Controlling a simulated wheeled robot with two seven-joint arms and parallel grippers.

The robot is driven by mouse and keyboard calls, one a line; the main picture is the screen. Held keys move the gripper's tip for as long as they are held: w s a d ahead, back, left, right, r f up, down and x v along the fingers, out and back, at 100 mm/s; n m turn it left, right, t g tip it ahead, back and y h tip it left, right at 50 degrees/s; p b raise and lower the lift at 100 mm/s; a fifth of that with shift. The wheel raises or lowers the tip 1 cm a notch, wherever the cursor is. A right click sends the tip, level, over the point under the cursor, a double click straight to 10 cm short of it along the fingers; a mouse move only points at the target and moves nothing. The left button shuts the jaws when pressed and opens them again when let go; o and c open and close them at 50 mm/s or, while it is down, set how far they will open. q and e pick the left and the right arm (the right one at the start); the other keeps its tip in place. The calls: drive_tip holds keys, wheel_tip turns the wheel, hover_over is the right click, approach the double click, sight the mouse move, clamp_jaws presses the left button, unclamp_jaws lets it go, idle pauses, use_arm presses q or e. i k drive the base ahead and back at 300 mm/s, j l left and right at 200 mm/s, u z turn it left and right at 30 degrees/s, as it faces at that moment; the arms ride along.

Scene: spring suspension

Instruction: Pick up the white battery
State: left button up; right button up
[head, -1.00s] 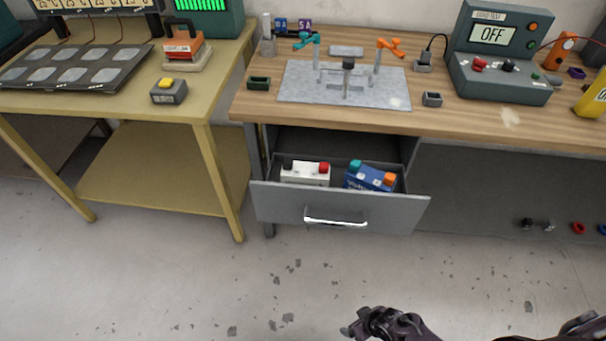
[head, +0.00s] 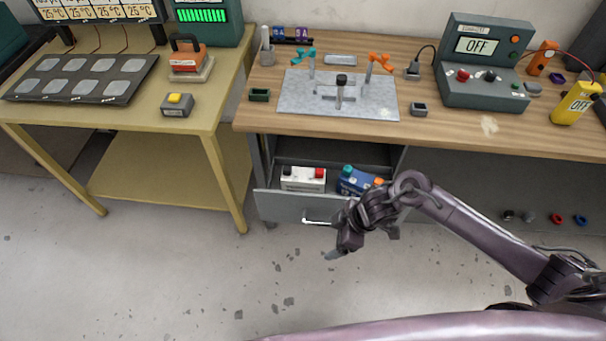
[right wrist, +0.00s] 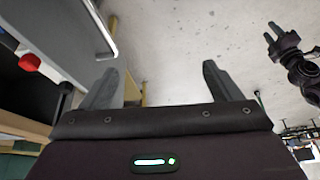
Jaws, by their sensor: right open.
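The white battery (head: 303,179) sits in the open drawer (head: 290,207) under the wooden bench, with one black and one red terminal on top. A blue battery (head: 358,180) with teal and orange terminals sits to its right, partly behind my right arm. My right gripper (head: 342,246) is open and empty, in front of the drawer and to the right of the white battery, apart from it. In the right wrist view its two fingers (right wrist: 157,82) are spread over floor, and a red terminal (right wrist: 29,62) shows at left. My left gripper (right wrist: 283,42) appears small at the upper right there; its jaw state is unclear.
The drawer front has a metal handle (head: 318,222), partly near my right gripper. A yellow table (head: 190,132) stands at left. The floor in front is clear.

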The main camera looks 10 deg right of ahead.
sight(308, 180)
drive_tip(key=i, duration=0.95)
